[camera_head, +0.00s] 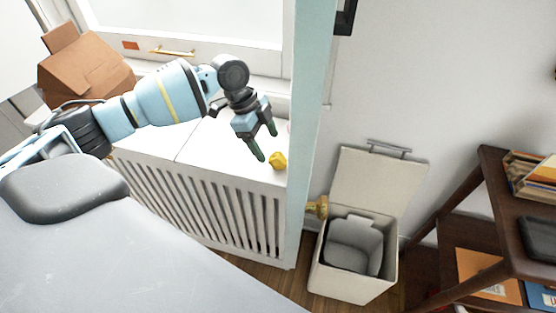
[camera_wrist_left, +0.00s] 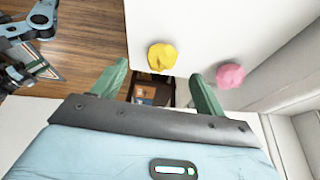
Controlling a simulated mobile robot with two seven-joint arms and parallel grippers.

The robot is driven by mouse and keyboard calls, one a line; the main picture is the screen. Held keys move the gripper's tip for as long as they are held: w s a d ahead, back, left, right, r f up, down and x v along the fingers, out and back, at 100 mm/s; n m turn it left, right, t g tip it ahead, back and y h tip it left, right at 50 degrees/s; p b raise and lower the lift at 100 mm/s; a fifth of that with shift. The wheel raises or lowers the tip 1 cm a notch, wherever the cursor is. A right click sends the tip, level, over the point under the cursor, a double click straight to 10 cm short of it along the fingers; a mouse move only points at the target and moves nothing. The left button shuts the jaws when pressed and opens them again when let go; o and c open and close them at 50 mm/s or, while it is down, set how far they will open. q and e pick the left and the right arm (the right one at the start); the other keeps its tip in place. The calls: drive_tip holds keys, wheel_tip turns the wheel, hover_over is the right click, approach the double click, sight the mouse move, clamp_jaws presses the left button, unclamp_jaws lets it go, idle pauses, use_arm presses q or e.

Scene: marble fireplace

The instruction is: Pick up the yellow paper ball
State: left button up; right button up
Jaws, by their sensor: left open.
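The yellow paper ball (camera_head: 278,161) lies on the white radiator cover's top (camera_head: 205,138), near its front right corner. My left gripper (camera_head: 268,146) is open and empty, its green fingers pointing down beside the ball. In the left wrist view the yellow ball (camera_wrist_left: 162,57) shows just beyond and between the two fingertips (camera_wrist_left: 158,70). I cannot tell whether a finger touches it. A pink paper ball (camera_wrist_left: 230,75) lies to the right, outside the fingers; in the head view it is mostly hidden.
A brown cardboard box (camera_head: 85,68) stands at the back left. A pale blue wall edge (camera_head: 308,110) rises right of the cover. An open white bin (camera_head: 345,280) stands on the floor beyond, beside a dark wooden shelf (camera_head: 490,215). Most of the cover's top is clear.

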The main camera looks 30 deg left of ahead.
sight(273, 154)
use_arm(q)
drive_tip(key=shift+x, duration=1.9)
drive_tip(key=shift+a, duration=0.1)
drive_tip(key=shift+c, duration=0.4)
drive_tip(key=c, duration=1)
